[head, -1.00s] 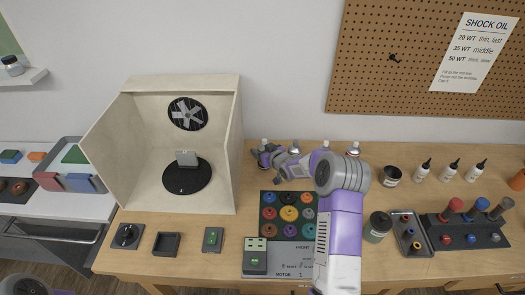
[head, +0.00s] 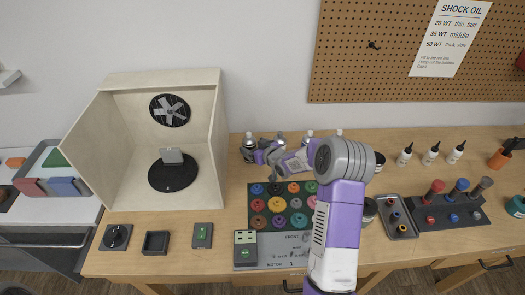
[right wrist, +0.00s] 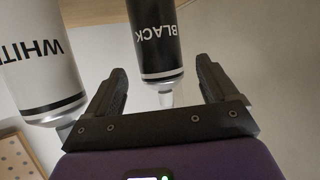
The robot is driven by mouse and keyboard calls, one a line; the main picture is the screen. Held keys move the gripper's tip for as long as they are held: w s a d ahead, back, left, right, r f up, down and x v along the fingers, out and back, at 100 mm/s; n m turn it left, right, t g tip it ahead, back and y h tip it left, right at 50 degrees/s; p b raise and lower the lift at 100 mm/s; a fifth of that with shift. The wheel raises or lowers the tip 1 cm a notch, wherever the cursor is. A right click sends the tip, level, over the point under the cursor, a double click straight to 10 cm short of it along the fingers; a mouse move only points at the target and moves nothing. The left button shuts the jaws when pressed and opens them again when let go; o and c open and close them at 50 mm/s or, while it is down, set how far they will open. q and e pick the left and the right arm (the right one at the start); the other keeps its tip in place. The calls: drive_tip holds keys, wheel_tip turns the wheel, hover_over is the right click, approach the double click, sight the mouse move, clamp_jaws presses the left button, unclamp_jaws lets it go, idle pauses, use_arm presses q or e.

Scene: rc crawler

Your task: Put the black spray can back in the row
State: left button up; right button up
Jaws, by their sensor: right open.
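The black spray can (right wrist: 158,38), labelled BLACK, shows in the right wrist view with its lettering upside down and its nozzle end toward my jaws. My right gripper (right wrist: 163,78) is open, with a finger on each side of that end; I see no finger touching it. A white spray can (right wrist: 40,65) stands to its left in that view. In the head view my right gripper (head: 259,154) is at the back of the table, among the can tops, and partly hides the cans. I cannot tell which can there is black. My left gripper is not in view.
A spray booth (head: 222,150) stands left of the cans. A mat with coloured pots (head: 282,205) lies in front of them. Dropper bottles (head: 431,155) stand at the back right. A small tray (head: 397,216) and a tool holder (head: 452,214) lie at the right.

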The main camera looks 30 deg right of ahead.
drive_tip(key=v, duration=0.6)
drive_tip(key=shift+s, duration=0.1)
idle(0.4)
